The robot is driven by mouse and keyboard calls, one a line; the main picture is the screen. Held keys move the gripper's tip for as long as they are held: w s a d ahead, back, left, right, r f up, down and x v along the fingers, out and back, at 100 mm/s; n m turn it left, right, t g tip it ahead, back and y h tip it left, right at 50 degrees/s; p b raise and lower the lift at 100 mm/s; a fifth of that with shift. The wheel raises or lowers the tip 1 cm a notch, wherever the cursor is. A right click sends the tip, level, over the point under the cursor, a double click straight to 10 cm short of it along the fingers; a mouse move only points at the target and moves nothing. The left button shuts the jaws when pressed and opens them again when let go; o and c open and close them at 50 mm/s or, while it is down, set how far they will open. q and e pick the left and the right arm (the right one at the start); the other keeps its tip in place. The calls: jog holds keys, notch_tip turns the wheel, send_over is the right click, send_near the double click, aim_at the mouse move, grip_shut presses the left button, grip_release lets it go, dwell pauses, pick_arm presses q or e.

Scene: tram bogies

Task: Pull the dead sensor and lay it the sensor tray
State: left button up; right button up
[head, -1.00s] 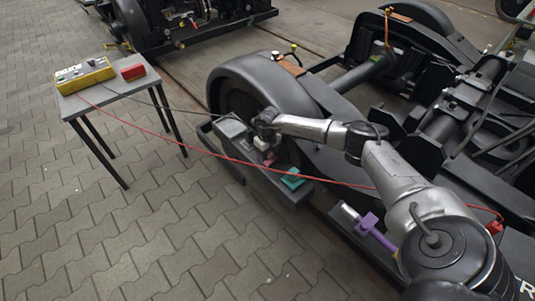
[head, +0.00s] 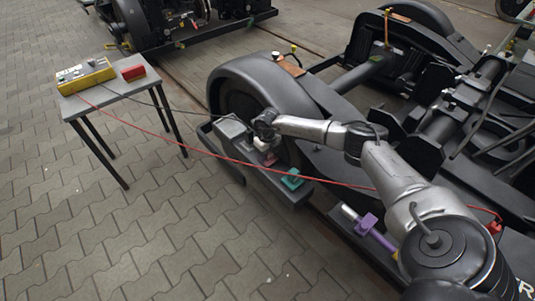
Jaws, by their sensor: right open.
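My right arm reaches in from the lower right to the near wheel of the bogie. My right gripper (head: 263,140) points down, open, beside the wheel. Just under it is a small pale and pinkish piece (head: 268,157); I cannot tell whether the jaws touch it. A grey box (head: 231,129) is to its left and a teal piece (head: 292,180) to its right, along a dark ledge (head: 262,178). I cannot tell which piece is the dead sensor or which surface is the sensor tray. My left gripper is not in view.
A purple clamp-like piece (head: 367,223) sits on a dark shelf nearer my arm. A small table (head: 115,93) at left carries a yellow box (head: 85,75) and a red box (head: 133,72). A red cable (head: 190,150) crosses to the bogie. The paved floor is clear.

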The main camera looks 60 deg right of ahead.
jog(key=shift+p, duration=0.3)
jog(key=shift+c, duration=0.3)
jog(key=shift+c, duration=1.4)
grip_shut()
jog(key=shift+r, duration=0.2)
